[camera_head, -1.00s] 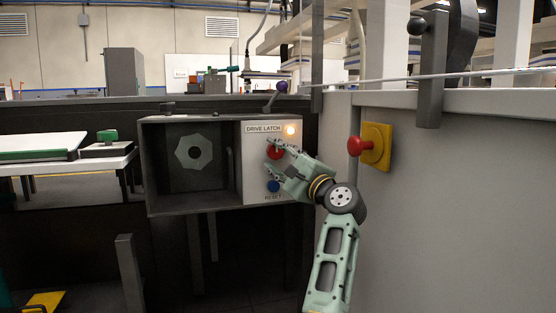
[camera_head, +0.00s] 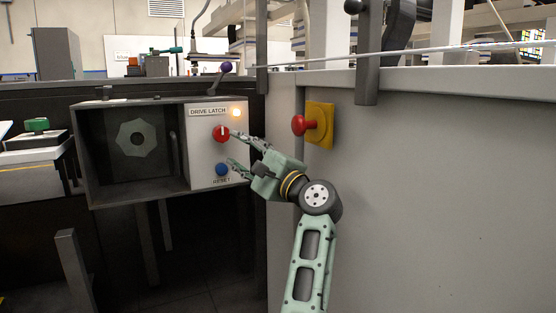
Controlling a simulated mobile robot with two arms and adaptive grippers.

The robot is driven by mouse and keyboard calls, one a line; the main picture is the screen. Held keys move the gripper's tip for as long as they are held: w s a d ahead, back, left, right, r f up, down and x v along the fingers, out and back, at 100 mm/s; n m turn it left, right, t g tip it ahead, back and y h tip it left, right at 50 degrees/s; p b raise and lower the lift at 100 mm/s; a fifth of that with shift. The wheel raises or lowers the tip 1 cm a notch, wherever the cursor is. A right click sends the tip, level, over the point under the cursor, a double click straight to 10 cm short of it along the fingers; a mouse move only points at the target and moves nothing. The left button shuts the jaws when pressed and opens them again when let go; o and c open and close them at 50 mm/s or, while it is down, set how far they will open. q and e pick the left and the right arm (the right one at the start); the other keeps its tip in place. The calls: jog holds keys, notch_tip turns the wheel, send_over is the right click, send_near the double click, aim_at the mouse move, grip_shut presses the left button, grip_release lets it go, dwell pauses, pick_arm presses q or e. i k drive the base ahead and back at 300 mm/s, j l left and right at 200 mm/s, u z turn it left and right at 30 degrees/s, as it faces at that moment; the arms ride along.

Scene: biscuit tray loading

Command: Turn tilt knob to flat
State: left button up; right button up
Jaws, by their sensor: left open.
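A red knob (camera_head: 222,134) with an upright pale mark sits on a light control panel (camera_head: 200,150), below the label DRIVE LATCH. No label naming tilt is readable. My left gripper (camera_head: 236,151) is open and empty in front of the panel's right part. Its upper finger is just right of the red knob, and its lower finger is near a blue button (camera_head: 222,170) marked RESET. Whether a fingertip touches the panel I cannot tell. A grey-green eight-sided piece (camera_head: 137,138) shows inside the dark box (camera_head: 90,165) left of the panel. My right gripper is out of view.
A purple-ended lever (camera_head: 226,67) stands on the ledge above. A red mushroom button (camera_head: 298,125) on a yellow plate (camera_head: 320,125) is on the grey wall to the right, close to my arm.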

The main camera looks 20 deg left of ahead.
aim_at(37, 125)
jog(key=k, duration=1)
